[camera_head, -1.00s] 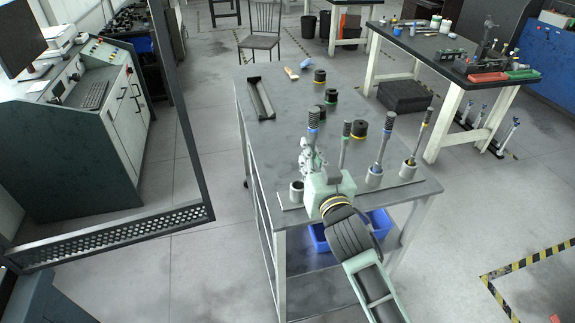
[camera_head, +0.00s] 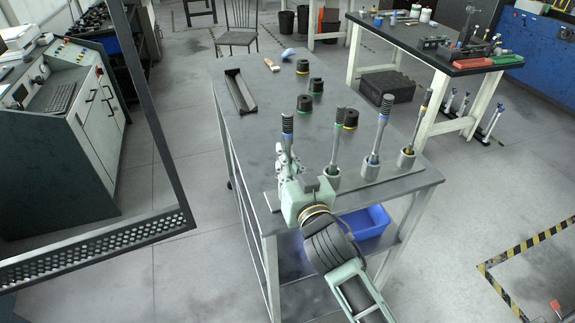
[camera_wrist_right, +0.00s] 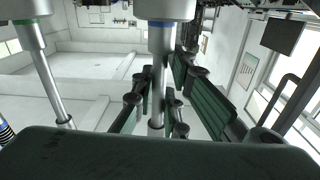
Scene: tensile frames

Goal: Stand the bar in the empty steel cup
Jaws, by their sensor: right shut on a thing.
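The bar (camera_head: 287,127) has a dark threaded top, a blue band and a thin steel shank. My right gripper (camera_head: 288,168) is shut on it and holds it about upright near the left end of the row of cups. In the right wrist view the bar's shank (camera_wrist_right: 156,100) runs between the dark finger pads. My left gripper is not in view.
Beside my gripper, a green-banded bar (camera_head: 337,142), a blue-banded bar (camera_head: 381,125) and a yellow-banded bar (camera_head: 421,115) stand in cups. Dark cylinders (camera_head: 316,86) and a long tray (camera_head: 232,91) sit farther back.

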